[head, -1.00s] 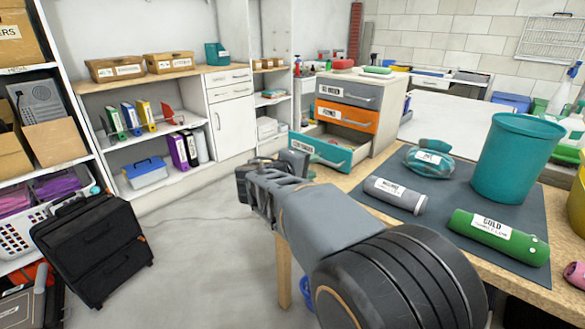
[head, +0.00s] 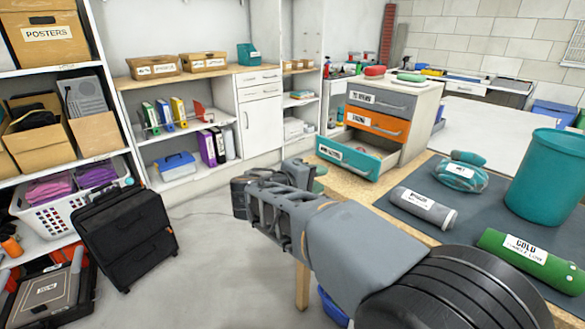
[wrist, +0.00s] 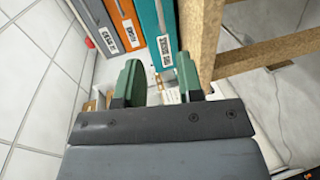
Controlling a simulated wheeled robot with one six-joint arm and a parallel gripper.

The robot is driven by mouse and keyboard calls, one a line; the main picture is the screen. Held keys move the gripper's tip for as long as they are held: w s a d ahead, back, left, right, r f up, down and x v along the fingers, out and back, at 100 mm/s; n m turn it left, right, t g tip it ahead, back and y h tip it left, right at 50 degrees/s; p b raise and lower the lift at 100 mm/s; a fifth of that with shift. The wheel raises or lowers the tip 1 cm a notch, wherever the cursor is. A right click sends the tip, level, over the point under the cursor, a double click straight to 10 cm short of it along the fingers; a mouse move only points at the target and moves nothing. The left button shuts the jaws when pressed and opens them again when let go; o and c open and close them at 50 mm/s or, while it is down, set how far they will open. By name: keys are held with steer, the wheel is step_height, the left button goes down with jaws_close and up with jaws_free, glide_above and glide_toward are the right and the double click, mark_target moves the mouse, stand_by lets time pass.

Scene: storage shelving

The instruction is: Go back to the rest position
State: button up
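My gripper (wrist: 159,78) shows in the wrist view with two green fingers apart and nothing between them. Behind the fingers is the teal drawer front (wrist: 156,35) of the drawer cabinet; whether a finger touches it I cannot tell. In the head view my arm reaches from the lower right toward the middle, and its end is mostly hidden behind its own links, left of the workbench. The teal drawer (head: 348,157) stands pulled out below the shut orange drawer (head: 376,124) and grey drawer (head: 381,101).
The workbench at right has a dark mat (head: 402,203) with a grey roll (head: 423,208), a green roll (head: 530,261), a teal bundle (head: 460,176) and a teal bin (head: 545,175). A black case (head: 125,235) stands by the left shelving. Floor between (head: 215,265) is clear.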

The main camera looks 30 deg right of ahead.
steer(key=s+a+r+m+y+p, duration=0.1)
steer(key=s+a+r+y+p, duration=0.4)
steer(key=p, duration=1)
steer(key=s+a+r+m+y+p, duration=0.1)
steer(key=s+a+r+y+p, duration=0.4)
steer(key=p, duration=1.1)
steer(key=a+r+y, duration=0.3)
steer(key=r+y, duration=0.2)
steer(key=shift+s+a+m, duration=0.25)
steer(key=shift+a+m, duration=0.15)
